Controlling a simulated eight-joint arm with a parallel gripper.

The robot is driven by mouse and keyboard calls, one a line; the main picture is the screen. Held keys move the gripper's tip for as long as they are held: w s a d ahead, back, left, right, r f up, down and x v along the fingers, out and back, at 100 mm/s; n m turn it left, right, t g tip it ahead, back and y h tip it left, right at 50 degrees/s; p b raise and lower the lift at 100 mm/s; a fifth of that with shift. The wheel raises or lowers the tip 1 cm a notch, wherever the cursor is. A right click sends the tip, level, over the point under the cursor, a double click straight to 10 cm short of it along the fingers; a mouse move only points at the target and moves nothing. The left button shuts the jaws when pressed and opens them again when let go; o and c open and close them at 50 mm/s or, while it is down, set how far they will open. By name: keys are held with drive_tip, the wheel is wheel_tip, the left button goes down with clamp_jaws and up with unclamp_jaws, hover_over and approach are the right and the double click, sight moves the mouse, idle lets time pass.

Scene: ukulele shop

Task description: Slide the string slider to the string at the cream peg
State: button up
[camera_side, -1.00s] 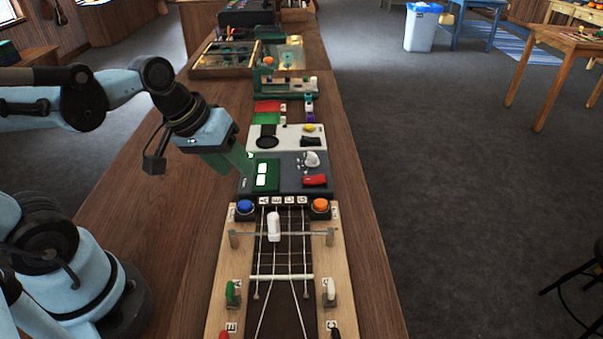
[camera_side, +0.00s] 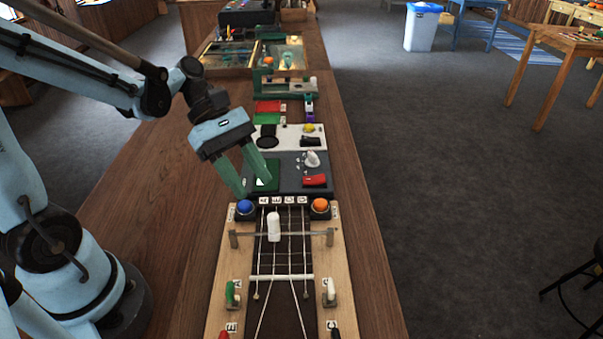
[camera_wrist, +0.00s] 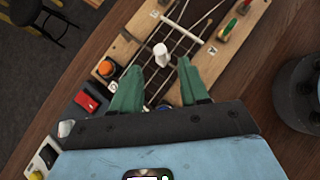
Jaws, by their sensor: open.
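The white string slider (camera_side: 274,226) stands upright on a metal cross rail (camera_side: 300,234) over the strings, left of the rail's middle in the side view. My gripper (camera_side: 256,187) is open and empty, its green fingers pointing down above the left side of the dark grey panel, beyond the slider. In the wrist view the slider (camera_wrist: 160,52) shows ahead of the open fingers (camera_wrist: 157,88), apart from them. Pegs stand on the wooden board: a green one (camera_side: 231,291) at left and a cream one (camera_side: 329,289) at right. Red and dark pegs are partly cut off at the bottom edge.
A blue button (camera_side: 245,207) and an orange button (camera_side: 320,205) flank letter tiles at the board's far end. Behind stands the grey panel with a white knob (camera_side: 312,159) and red switch (camera_side: 315,180). Bare bench lies left of the board.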

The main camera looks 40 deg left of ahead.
sight(271, 215)
drive_tip(key=x, duration=0.8)
drive_tip(key=shift+d+f, duration=0.1)
drive_tip(key=shift+c, duration=0.3)
clamp_jaws()
